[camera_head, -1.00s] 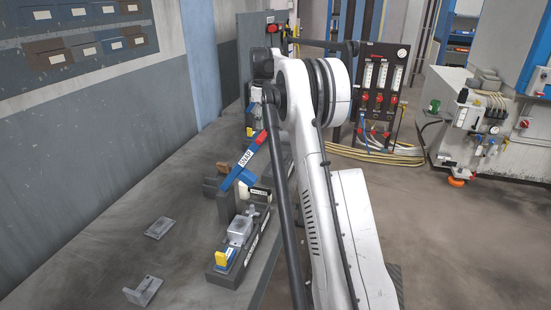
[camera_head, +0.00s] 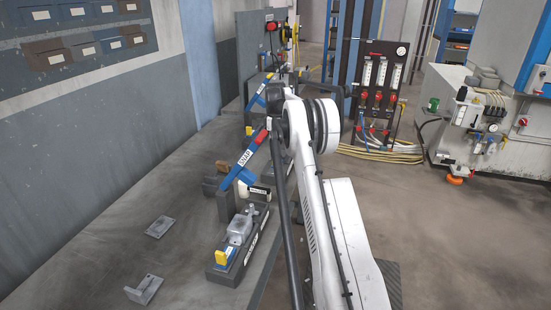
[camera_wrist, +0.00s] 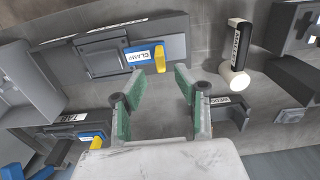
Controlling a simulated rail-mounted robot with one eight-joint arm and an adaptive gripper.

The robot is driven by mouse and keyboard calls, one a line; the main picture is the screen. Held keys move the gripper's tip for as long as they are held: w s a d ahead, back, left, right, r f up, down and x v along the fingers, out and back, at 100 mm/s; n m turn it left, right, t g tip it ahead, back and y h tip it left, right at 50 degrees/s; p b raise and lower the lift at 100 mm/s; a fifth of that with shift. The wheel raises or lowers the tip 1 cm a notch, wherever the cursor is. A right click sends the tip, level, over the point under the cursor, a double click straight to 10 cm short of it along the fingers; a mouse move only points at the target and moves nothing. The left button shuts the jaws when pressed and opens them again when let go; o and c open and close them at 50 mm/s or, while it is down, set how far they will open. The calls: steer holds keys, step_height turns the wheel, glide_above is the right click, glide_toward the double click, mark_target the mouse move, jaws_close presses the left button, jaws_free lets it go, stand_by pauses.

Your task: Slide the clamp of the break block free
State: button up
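In the wrist view, a blue slide labelled CLAMP (camera_wrist: 138,55) sits on a dark grey block (camera_wrist: 175,24). A yellow upright tab (camera_wrist: 160,58) stands at the slide's right end. My gripper (camera_wrist: 158,82) has green-padded fingers spread apart, with nothing between them. The tips are close below the yellow tab in the picture; I cannot tell whether they touch it. In the head view, a fixture with a yellow tab (camera_head: 221,257) and grey casting (camera_head: 240,228) stands on the bench; I cannot tell whether it is the same block. My gripper is hidden there.
A blue-and-red lever marked SNAP (camera_head: 247,160) rises above the near fixture. A mallet (camera_wrist: 238,50) lies right of the slide in the wrist view. Another blue slide with a yellow tab (camera_wrist: 95,138) is at lower left. Grey brackets (camera_head: 145,290) lie on the bench (camera_head: 95,250).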

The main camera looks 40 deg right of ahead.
mark_target(276, 157)
steer(key=shift+f, duration=2.85)
jaws_close()
